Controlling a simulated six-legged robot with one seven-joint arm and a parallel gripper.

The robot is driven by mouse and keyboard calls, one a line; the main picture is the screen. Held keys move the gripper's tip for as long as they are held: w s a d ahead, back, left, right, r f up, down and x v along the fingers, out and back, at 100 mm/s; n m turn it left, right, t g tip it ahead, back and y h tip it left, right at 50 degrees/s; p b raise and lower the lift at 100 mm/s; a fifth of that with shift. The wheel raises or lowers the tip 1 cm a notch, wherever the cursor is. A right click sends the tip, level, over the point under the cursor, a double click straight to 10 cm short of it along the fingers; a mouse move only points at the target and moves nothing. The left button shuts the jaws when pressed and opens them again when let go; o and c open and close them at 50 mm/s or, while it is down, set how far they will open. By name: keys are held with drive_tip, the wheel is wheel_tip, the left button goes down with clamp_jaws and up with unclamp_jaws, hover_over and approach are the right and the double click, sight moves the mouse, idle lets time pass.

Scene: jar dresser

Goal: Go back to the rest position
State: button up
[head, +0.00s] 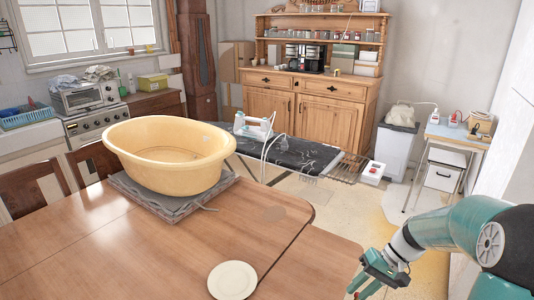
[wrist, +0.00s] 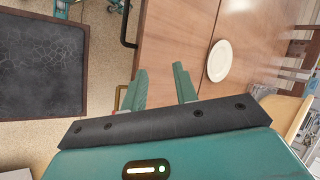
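My gripper (head: 362,290) is at the lower right in the head view, beside the right end of the wooden table. In the wrist view, its two teal fingers (wrist: 161,85) stand apart with nothing between them, so it is open and empty. The wooden dresser (head: 312,108) stands against the back wall, with its doors and drawers shut. Several small jars (head: 318,35) line its upper shelf. The gripper is far from the dresser and touches nothing that I can see.
The wooden table (head: 110,235) bears a yellow tub (head: 170,150) and a white plate (head: 232,280); the plate also shows in the wrist view (wrist: 220,60). An ironing board (head: 290,153) with an iron (head: 254,126) stands behind. A white bin (head: 396,148) and small table (head: 462,137) are right.

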drive_tip(key=s+a+r+t+h, duration=0.3)
drive_tip(key=s+a+r, duration=0.1)
drive_tip(key=s+r, duration=0.4)
drive_tip(key=s+a+r+t+h, duration=0.3)
drive_tip(key=s+a+r+h, duration=0.1)
drive_tip(key=s+r, duration=0.5)
drive_tip(key=shift+a+n+t, duration=0.25)
drive_tip(key=shift+n+t, duration=0.15)
drive_tip(key=shift+w, duration=0.1)
idle(1.5)
